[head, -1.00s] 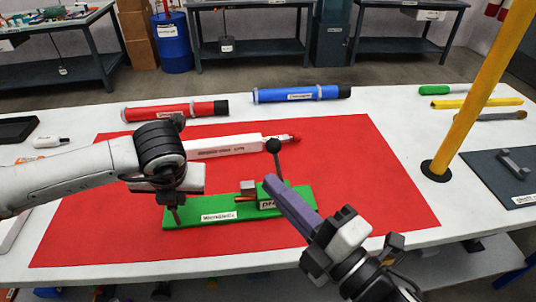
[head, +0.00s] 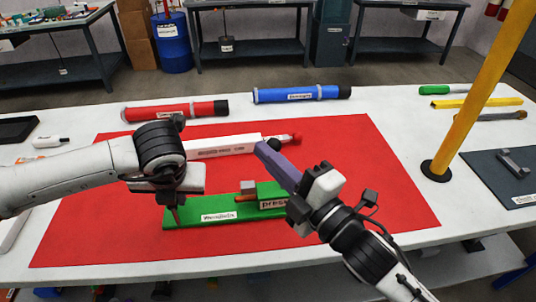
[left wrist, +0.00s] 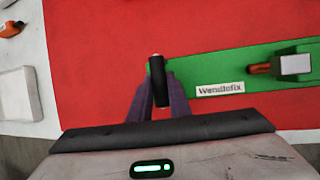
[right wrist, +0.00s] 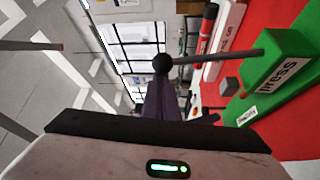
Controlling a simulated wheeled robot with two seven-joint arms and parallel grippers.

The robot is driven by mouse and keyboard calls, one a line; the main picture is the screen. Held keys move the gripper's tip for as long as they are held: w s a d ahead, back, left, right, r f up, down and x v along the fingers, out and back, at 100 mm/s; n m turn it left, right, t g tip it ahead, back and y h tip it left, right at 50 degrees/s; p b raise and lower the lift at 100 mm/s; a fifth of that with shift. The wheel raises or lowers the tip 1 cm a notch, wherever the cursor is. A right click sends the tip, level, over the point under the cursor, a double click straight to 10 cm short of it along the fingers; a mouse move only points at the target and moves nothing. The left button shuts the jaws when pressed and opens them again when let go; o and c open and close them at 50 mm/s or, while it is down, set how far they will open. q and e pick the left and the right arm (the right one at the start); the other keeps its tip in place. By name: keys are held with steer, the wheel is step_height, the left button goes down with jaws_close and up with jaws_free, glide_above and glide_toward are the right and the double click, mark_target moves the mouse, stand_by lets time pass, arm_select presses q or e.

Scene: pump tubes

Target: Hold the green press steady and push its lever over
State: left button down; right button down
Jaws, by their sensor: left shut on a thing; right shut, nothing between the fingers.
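The green press (head: 190,217) lies on the red mat, with a "press" block at its right end; it also shows in the left wrist view (left wrist: 215,78). The lever's black knob (head: 274,143) peeks out beside the fingertips of my right gripper (head: 264,149). The right gripper is shut and empty. In the right wrist view the knob (right wrist: 163,63) and grey rod (right wrist: 220,57) lie just ahead of its fingers; I cannot tell whether they touch.
A red tube (head: 180,109) and a blue tube (head: 300,94) lie farther back. A yellow post (head: 480,90) stands at the right. The red mat (head: 390,195) is clear to the right.

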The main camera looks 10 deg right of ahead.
stand_by(0.3)
steer(key=d+f+m+t+h, duration=0.3)
steer(key=d+m+t, duration=0.2)
steer(key=d+m, duration=0.7)
steer(key=shift+s+d+m+t+h, duration=0.2)
steer(key=shift+d+m+t+h, duration=0.1)
steer(key=shift+d+h, duration=0.1)
arm_select(q)
steer(key=shift+a, duration=0.1)
arm_select(e)
steer(key=shift+d+f, duration=0.1)
steer(key=shift+f, duration=0.15)
steer(key=shift+r, duration=0.1)
